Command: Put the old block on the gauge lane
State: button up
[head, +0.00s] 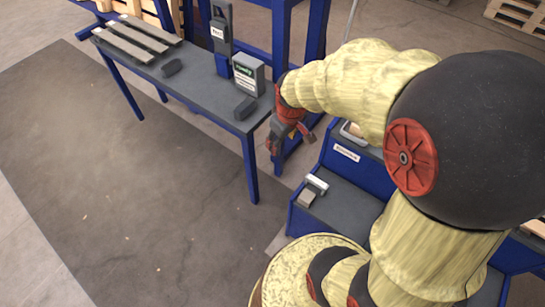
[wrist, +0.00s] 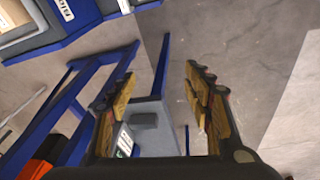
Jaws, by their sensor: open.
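Two dark grey blocks lie on the grey-topped table: one (head: 172,68) near the middle, the other (head: 245,108) at the near right corner by a sign box. A lighter grey block (head: 307,197) lies on the blue stand at the lower right. I cannot tell which is the old block. Long grey strips (head: 137,40) lie side by side at the table's left end; I cannot read which is the gauge lane. My gripper (head: 284,136) hangs just right of the table, apart from the blocks. In the wrist view my gripper (wrist: 163,62) is open and empty, with a block (wrist: 145,120) beyond its fingers.
The sign box (head: 248,75) and a labelled post (head: 221,38) stand at the table's back right. The dark floor mat (head: 120,180) is clear.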

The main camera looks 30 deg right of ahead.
jog(key=s+a+r+m+t, duration=0.1)
jog(key=s+a+r, duration=0.5)
jog(key=r, duration=0.2)
jog(key=s+a+r+m+t, duration=0.1)
jog(key=s+a+r+t, duration=0.1)
jog(key=s+a+r, duration=0.4)
notch_tip(320, 180, up, 3)
jog(key=shift+s+f+y, duration=0.2)
jog(key=shift+s+y, duration=0.2)
jog(key=shift+s, duration=0.2)
